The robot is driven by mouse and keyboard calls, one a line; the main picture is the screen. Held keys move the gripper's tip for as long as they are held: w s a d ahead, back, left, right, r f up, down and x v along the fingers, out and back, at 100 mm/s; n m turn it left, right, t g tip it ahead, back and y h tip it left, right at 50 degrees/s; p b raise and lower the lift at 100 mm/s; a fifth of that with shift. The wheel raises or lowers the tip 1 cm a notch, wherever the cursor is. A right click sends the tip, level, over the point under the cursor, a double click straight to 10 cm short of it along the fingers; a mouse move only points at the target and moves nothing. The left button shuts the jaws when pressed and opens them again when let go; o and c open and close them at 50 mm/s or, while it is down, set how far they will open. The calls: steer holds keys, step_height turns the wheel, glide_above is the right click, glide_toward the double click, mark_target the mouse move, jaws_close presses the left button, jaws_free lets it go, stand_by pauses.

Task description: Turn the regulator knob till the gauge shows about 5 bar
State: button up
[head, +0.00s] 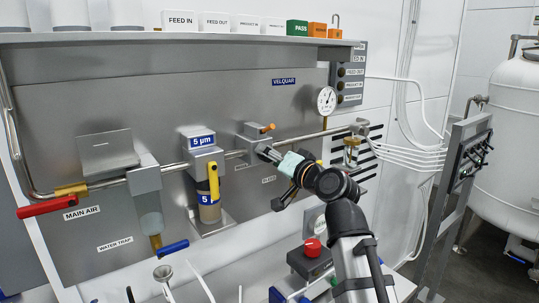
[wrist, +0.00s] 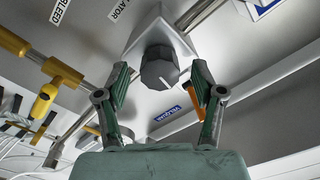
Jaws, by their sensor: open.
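The regulator is a grey block (head: 254,139) on the pipe of the steel panel. Its dark grey faceted knob (wrist: 160,67) has a white mark and shows in the wrist view, under a pale housing (wrist: 158,30). In the head view I cannot clearly tell the knob from my fingers. My gripper (wrist: 159,78) is open, with one green-padded finger on each side of the knob and a visible gap to it. My gripper (head: 270,154) is in front of the regulator in the head view. The round white gauge (head: 326,100) stands right of the regulator; its needle is too small to read.
An orange handle (head: 268,128) is just above the regulator. The blue-topped filter (head: 203,165) with a yellow part stands left of it. A red lever (head: 46,207) is at far left. A box with a red button (head: 312,248) sits below my arm.

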steer(key=shift+w+a, duration=0.35)
steer(key=shift+w, duration=0.1)
steer(key=c, duration=1.1)
steer(key=shift+c, duration=0.2)
steer(key=shift+b, duration=0.35)
